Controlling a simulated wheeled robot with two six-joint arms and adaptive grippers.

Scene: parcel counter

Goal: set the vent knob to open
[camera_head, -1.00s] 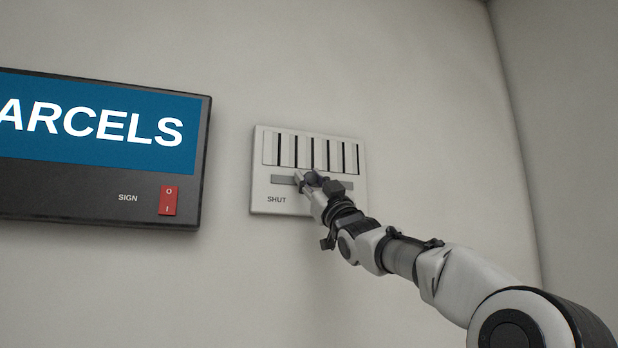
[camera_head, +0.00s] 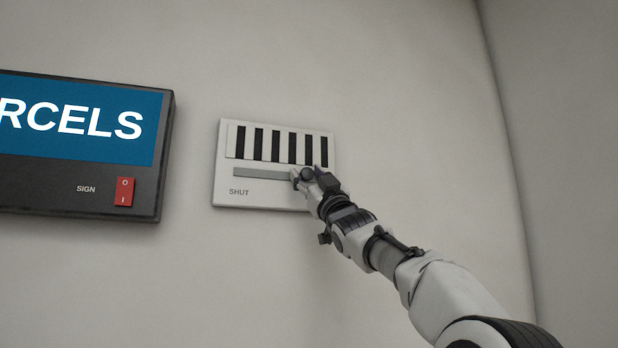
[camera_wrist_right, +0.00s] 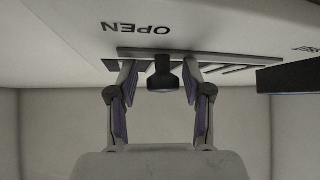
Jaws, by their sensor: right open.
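The vent panel (camera_head: 222,190) is a pale plate on the wall with wide dark gaps between its slats. SHUT is printed below its left end. The dark vent knob (camera_head: 307,174) is toward the right end of the grey slot (camera_head: 262,174). My right gripper (camera_head: 304,177) is at the knob and partly covers it and the panel's lower right. In the right wrist view, the knob (camera_wrist_right: 162,78) stands between the two open fingers of my right gripper (camera_wrist_right: 160,70), with visible gaps on both sides. The upside-down word OPEN (camera_wrist_right: 138,27) is close by. My left gripper is out of view.
A PARCELS sign (camera_head: 80,180) with a red rocker switch (camera_head: 124,191) hangs on the wall left of the vent. Bare wall lies between them and to the right, up to the room corner.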

